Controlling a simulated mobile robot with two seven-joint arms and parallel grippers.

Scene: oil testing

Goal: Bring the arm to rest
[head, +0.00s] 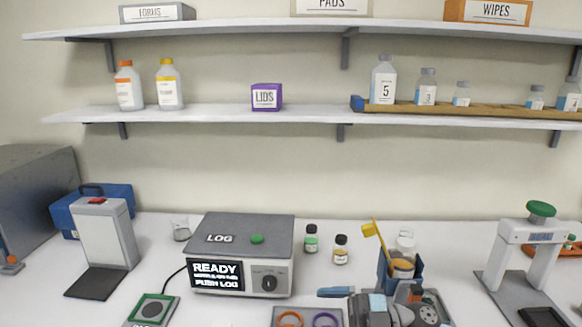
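What looks like part of my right gripper (380,312) shows at the bottom edge, right of the middle, as grey and dark rounded parts. It is cut off by the frame, and I cannot tell whether its fingers are open or shut. It is close to a blue holder (385,268) that has a yellow-handled tool (374,232) standing in it. A blue-handled item (335,292) lies just left of it. My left gripper is not in view.
A grey LOG machine (240,236) with a READY screen stands mid-bench. Two small vials (340,250) are right of it. A white press (538,235) with a green knob stands at the right. A white-and-grey stand (103,235) is at the left. Shelves (210,116) hold bottles above.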

